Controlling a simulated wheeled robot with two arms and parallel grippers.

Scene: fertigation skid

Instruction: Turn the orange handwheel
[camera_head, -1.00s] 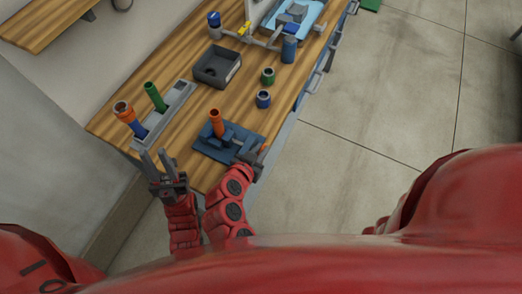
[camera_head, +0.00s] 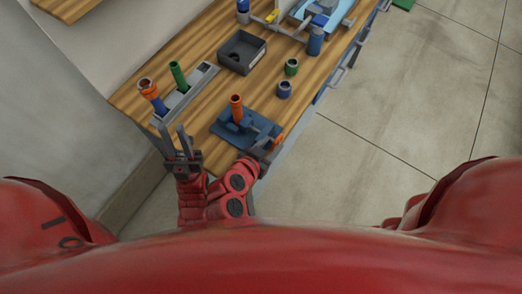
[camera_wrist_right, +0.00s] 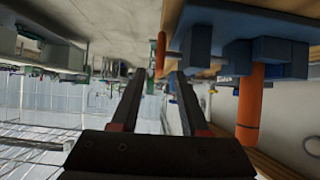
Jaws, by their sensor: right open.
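A blue vise-like fixture (camera_head: 240,128) sits at the near end of the wooden bench, with an upright orange tube (camera_head: 236,107) in it. A small orange part (camera_head: 277,141), perhaps the handwheel, shows at its right end, partly hidden by my right gripper. The right wrist view, turned upside down, shows the fixture (camera_wrist_right: 208,30) and an orange tube (camera_wrist_right: 249,105) right of the fingers. My right gripper (camera_wrist_right: 158,76) is open, with nothing held between its fingers, close to the fixture. My left gripper (camera_head: 173,127) is open and empty near the bench's near left corner.
A grey rack (camera_head: 188,95) with orange-topped and green tubes stands on the left. Floor right of the bench is clear.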

